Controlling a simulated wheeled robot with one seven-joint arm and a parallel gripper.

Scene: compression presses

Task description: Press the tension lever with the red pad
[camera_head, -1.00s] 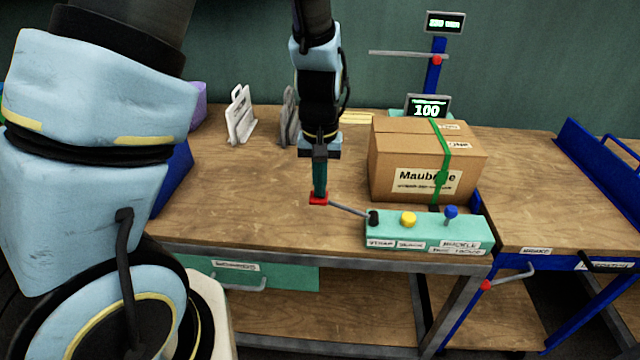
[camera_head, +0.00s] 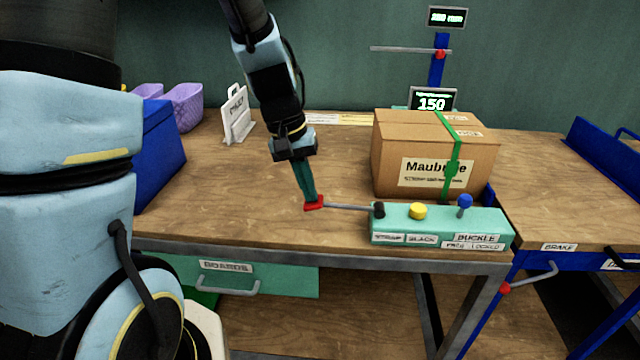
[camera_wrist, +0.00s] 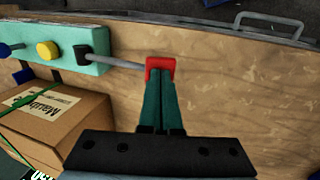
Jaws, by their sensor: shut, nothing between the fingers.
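The tension lever is a grey rod (camera_head: 345,207) that runs left from the black pivot (camera_head: 379,209) on the green strapping unit. Its red pad (camera_head: 313,203) is at the free end, just above the wooden bench. My gripper (camera_head: 309,200) is shut and empty, pointing down with its green fingertips at the red pad, apparently touching its top. In the wrist view the red pad (camera_wrist: 160,66) shows right at the fingertips, and the rod (camera_wrist: 117,62) leads left to the unit. The rod lies nearly level. The fingertips partly hide the pad.
The strapping unit (camera_head: 440,240) carries a yellow button (camera_head: 418,211) and a blue knob (camera_head: 465,201). A cardboard box (camera_head: 403,150) with a green strap (camera_head: 452,165) stands behind it. A display (camera_head: 432,101) reads 150. A white rack (camera_head: 236,115) stands behind; bench space left of the lever is clear.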

